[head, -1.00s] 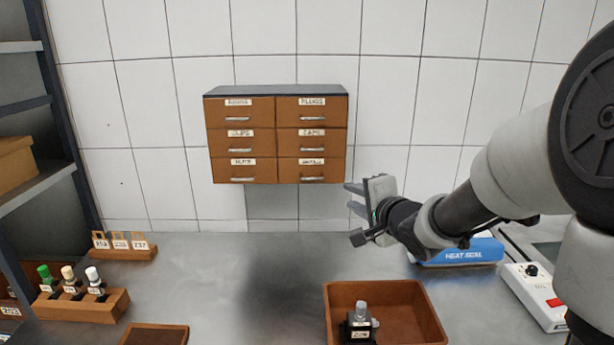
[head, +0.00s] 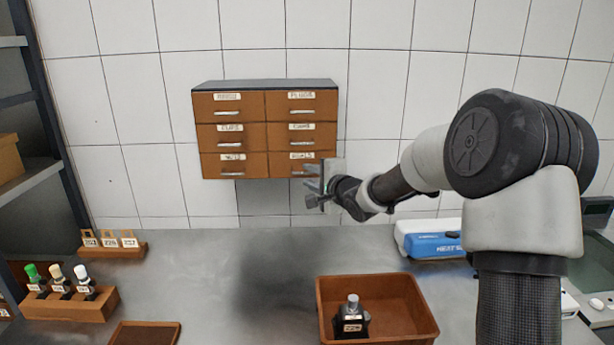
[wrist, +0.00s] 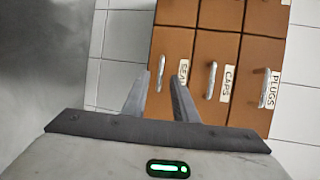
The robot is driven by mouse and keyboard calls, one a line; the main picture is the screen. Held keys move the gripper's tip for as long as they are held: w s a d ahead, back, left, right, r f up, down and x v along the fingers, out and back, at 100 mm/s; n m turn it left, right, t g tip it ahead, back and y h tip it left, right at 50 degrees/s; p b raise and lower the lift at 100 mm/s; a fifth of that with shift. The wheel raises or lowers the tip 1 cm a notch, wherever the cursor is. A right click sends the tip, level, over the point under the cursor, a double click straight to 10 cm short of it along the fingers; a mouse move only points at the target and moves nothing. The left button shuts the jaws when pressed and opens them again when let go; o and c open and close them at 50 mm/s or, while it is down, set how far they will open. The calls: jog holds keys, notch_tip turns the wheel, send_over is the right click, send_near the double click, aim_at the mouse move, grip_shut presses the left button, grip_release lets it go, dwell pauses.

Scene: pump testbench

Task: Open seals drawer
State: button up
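The seals drawer (head: 279,166) is the bottom right drawer of a small brown wall cabinet (head: 265,86). It is closed, flush with the drawers around it. In the wrist view, the cabinet appears turned sideways and the seals drawer (wrist: 175,48) has a metal bar handle (wrist: 160,74). My gripper (head: 308,178) is at the lower right of this drawer. In the wrist view, its two fingers (wrist: 160,80) are apart, with the handle showing between their tips. I cannot tell whether they touch it. The fingers partly cover the drawer front.
Several other closed drawers, including plugs (head: 301,103), surround it. Below, the grey workbench (head: 230,290) holds an orange-brown bin (head: 405,325) with a dark fitting, a blue heat sealer (head: 435,245) and a wooden rack (head: 65,306) of bottles. The bench centre is clear.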

jog(key=shift+x, duration=1.25)
grip_shut()
dwell(0.5)
